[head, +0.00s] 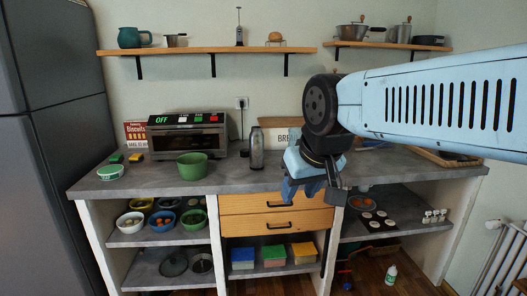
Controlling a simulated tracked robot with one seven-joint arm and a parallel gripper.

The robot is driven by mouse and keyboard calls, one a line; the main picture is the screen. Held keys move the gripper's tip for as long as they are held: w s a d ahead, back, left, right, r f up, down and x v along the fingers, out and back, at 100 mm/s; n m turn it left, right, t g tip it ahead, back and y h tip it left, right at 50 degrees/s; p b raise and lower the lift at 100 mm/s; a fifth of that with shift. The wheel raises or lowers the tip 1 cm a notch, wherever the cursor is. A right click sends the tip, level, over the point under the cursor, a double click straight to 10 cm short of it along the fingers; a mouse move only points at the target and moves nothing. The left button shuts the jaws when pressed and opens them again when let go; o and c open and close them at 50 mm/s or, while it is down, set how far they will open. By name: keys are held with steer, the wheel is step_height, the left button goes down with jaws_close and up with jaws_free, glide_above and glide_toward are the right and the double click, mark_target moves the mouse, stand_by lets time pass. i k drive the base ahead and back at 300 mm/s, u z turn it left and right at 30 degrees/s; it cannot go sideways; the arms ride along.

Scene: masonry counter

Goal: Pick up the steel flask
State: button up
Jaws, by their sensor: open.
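The steel flask (257,148) stands upright on the grey counter, between the toaster oven and the bread box. It is a grey cylinder with a dark top, and its full height shows. My gripper (312,192) hangs at the counter's front edge, to the right of the flask and lower in the picture. It points down, is open and does not touch the flask. Nothing shows between its jaws. My light blue arm comes in from the right and hides part of the counter behind it.
A green bowl (192,166) stands left of the flask, in front of the toaster oven (186,142). A bread box (283,138) is behind and right of the flask. A white-and-green tub (110,172) sits at the counter's left front. The counter (232,180) is bare in front of the flask.

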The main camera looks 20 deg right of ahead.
mark_target(256, 137)
steer(key=z, duration=0.85)
steer(key=i, duration=1.5)
steer(key=z, duration=0.05)
